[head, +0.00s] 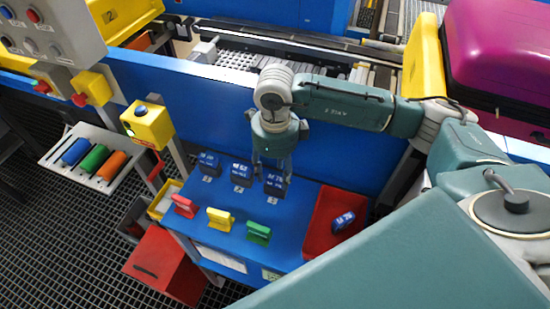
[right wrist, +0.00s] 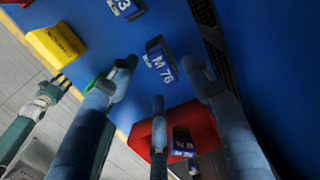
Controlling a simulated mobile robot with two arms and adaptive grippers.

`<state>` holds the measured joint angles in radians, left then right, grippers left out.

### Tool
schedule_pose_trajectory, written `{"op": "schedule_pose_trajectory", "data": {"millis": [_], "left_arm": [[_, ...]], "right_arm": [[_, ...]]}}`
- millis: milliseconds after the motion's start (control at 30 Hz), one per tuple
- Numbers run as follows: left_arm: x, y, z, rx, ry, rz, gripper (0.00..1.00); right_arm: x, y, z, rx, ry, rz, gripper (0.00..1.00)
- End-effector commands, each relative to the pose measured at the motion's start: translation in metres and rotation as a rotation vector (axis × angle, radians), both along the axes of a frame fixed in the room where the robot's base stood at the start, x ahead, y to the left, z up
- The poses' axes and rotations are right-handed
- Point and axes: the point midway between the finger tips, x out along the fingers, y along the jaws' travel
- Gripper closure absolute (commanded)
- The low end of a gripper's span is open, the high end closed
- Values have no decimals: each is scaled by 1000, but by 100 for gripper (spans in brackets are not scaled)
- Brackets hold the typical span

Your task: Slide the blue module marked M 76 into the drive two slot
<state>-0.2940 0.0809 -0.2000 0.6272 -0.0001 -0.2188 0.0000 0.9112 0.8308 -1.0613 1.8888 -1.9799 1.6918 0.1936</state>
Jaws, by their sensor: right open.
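The module marked M 76 (right wrist: 161,62) is blue with a white label and dark sides.
Two similar modules (head: 209,163) (head: 241,173) stand left. Red (head: 184,206), yellow (head: 219,219) and green (head: 258,232) handle-shaped pieces are in front. A red tray (head: 322,240) at right holds another module (head: 343,221). A blue wall (head: 330,145) rises close behind the row.

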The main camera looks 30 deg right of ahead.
Motion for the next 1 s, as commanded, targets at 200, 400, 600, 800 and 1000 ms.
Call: {"op": "schedule_pose_trajectory", "data": {"millis": [200, 400, 600, 800, 1000], "left_arm": [[-6, -3, 7, -2, 10, 1, 51], [-11, -2, 7, -2, 17, 1, 51], [-11, -2, 7, -1, 18, 1, 51], [-11, -1, 7, -1, 16, 1, 51], [-11, 0, 7, 0, 16, 1, 51]], "right_arm": [[-1, 0, -29, 1, 2, 1, 51], [0, 0, -39, 1, -1, 1, 51], [0, 0, -40, 1, -1, 1, 51], [0, 0, -40, 0, -1, 1, 83], [0, 0, -40, -1, -2, 0, 51]]}}
